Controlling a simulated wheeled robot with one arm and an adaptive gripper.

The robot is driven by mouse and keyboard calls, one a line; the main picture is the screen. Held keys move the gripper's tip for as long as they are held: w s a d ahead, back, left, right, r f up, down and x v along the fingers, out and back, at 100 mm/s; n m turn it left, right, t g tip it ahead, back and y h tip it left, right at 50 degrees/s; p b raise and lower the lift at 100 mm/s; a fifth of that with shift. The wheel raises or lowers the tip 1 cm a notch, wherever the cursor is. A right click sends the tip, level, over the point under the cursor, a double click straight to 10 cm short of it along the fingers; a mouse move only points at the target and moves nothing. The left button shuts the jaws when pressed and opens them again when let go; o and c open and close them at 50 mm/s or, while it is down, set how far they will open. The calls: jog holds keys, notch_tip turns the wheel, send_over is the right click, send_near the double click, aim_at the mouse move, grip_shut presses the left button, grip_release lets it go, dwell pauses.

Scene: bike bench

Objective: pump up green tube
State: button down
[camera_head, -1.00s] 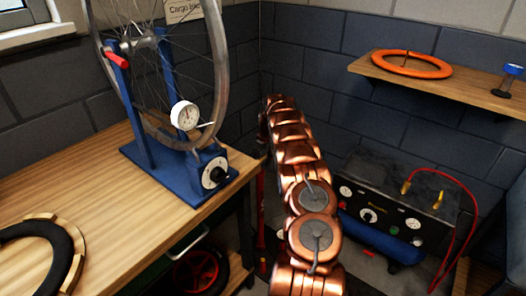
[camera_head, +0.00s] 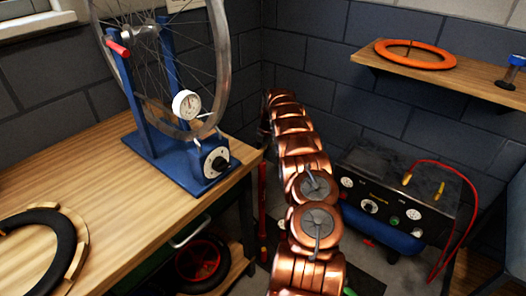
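No green tube shows clearly. A black tyre or tube (camera_head: 66,246) lies in a round wooden holder (camera_head: 79,264) on the bench at the left. An orange ring-shaped tube (camera_head: 415,47) lies on the wall shelf. A black compressor (camera_head: 378,188) with dials, a blue tank (camera_head: 375,231) and a red hose (camera_head: 470,200) stands at the right, behind my arm. My copper-coloured arm reaches away from the camera through the middle. My gripper is not distinguishable; the far end of the arm hides it.
A spoked wheel (camera_head: 222,50) stands in a blue truing stand (camera_head: 180,168) with a white dial gauge (camera_head: 187,104) on the wooden bench (camera_head: 110,190). A red-rimmed wheel (camera_head: 198,262) sits under the bench. A blue-topped item (camera_head: 516,60) stands on the shelf (camera_head: 460,78).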

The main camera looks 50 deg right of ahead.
notch_tip(320, 180, up, 30)
jog(key=p, duration=1.1)
jog(key=shift+f+p, duration=0.15)
jog(key=shift+p, duration=0.15)
jog(key=shift+f, duration=0.1)
